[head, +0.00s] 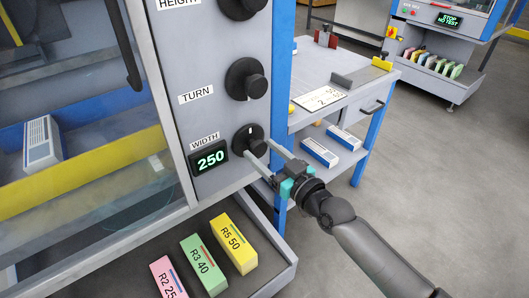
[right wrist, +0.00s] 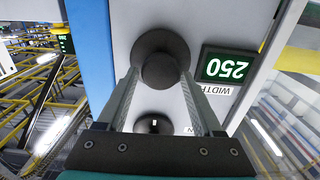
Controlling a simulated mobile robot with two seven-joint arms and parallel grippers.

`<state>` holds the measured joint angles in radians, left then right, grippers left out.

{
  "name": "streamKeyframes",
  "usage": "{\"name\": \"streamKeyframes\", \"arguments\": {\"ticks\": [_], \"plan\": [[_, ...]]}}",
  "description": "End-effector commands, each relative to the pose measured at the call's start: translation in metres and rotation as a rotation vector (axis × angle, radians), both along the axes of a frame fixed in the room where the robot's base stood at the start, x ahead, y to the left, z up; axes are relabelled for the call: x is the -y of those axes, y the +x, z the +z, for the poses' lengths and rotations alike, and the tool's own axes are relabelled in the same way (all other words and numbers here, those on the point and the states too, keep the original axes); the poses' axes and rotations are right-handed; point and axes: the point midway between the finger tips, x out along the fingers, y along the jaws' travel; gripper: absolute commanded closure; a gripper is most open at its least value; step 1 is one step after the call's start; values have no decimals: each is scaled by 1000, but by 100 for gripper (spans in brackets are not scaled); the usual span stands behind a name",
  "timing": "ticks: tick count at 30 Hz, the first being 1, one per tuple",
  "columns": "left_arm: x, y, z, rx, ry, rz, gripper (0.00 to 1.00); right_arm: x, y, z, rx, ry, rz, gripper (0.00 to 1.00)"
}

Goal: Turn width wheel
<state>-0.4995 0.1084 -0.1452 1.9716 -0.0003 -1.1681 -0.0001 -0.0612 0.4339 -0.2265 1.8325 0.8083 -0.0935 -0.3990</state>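The width wheel (head: 243,134) is a black round disc with a raised knob, right of the green "250" display (head: 210,158) under the WIDTH label (head: 204,142). My right gripper (head: 257,145) is at the wheel, one finger on each side of the knob. In the right wrist view, which is upside down, the width wheel (right wrist: 160,48) lies between the fingertips of the right gripper (right wrist: 161,76). A small gap seems to show beside the knob, so the fingers look open around it. The display (right wrist: 227,67) reads 250 there too. My left gripper is not in view.
The TURN wheel (head: 246,80) and another black wheel (head: 242,6) sit above on the same grey panel. An open drawer (head: 278,270) below holds coloured blocks. A side table (head: 315,120) stands behind my right gripper. The floor at right is clear.

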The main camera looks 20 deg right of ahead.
Motion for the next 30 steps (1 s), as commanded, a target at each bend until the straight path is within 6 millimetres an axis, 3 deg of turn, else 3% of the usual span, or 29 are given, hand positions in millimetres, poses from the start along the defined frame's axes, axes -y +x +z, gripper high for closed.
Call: {"name": "streamKeyframes", "arguments": {"ticks": [2,16,30], "plan": [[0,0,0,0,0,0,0,0,0,0,0,0,0,42],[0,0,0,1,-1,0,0,0,0,0,0,-1,0,95],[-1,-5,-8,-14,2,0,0,0,0,1,-42,112,1,96]]}}
